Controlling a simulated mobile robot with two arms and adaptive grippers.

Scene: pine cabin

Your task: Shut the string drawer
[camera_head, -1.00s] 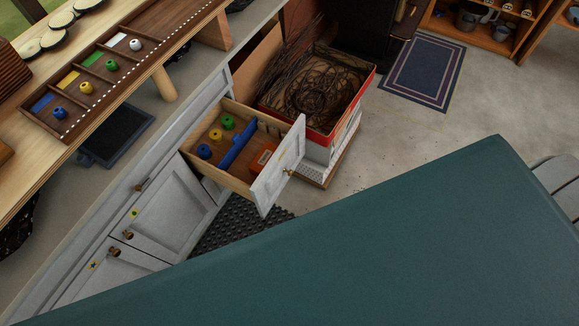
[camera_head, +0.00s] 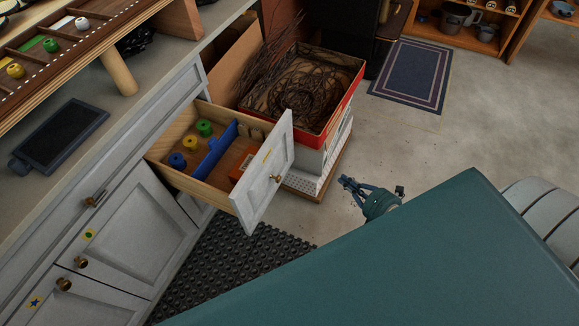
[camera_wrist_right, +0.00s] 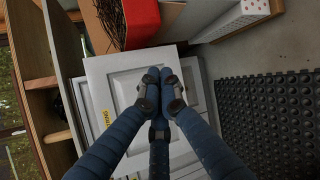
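The string drawer (camera_head: 192,187) stands pulled open from the white cabinet. It holds blue, yellow and green spools, a blue divider (camera_head: 215,151) and an orange box (camera_head: 241,165). Its white front (camera_head: 262,196) has a yellow label and a small knob (camera_head: 276,178). My right gripper (camera_head: 345,183) is to the right of the drawer front, apart from it, with fingers together and empty. In the right wrist view the fingertips (camera_wrist_right: 161,76) meet before the white drawer front (camera_wrist_right: 101,76), and the knob cannot be made out. My left gripper is not in view.
A red-rimmed box of twigs (camera_head: 349,97) stands close behind the drawer. A black rubber mat (camera_head: 235,262) lies on the floor below. Closed cabinet doors (camera_head: 128,228) are at left. A teal surface (camera_head: 420,260) fills the lower right. Floor between gripper and drawer is open.

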